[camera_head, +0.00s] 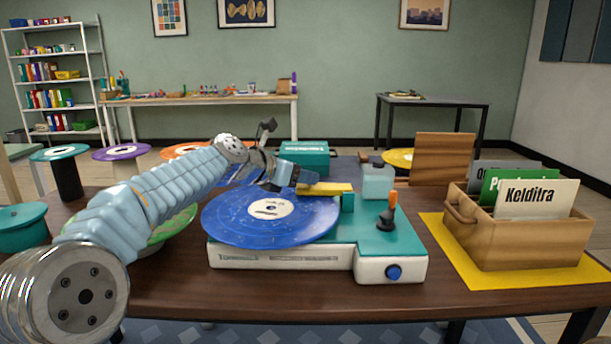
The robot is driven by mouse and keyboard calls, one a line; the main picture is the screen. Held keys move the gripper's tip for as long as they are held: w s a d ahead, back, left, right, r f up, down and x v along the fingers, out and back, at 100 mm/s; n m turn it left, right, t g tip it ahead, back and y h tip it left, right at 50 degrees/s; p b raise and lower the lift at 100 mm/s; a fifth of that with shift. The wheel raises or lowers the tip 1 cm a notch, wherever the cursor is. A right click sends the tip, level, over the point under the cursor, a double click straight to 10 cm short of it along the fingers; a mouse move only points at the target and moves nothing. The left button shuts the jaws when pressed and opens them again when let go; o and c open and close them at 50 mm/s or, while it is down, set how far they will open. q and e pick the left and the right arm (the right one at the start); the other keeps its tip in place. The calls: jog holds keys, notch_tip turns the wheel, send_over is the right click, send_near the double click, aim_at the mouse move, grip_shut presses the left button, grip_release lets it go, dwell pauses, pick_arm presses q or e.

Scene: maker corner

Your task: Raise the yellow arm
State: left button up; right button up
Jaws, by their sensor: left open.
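A white and teal record player (335,260) stands on the dark wooden table, with a blue record (265,225) on it. The yellow arm (333,189) lies low at the back of the player, behind the record's right part and joining a pale teal block (377,181) at its right. My left gripper (297,179) reaches in from the left over the back of the record. It is open, with its fingers at the left end of the yellow arm. I cannot tell whether they touch it. My right gripper is out of view.
An orange-tipped lever (388,212) and a blue knob (394,272) are on the player's right. A wooden crate of cards (520,238) stands on a yellow mat (448,248) at right.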

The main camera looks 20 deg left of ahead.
pick_arm(q)
jog(key=shift+x, duration=0.8)
grip_shut()
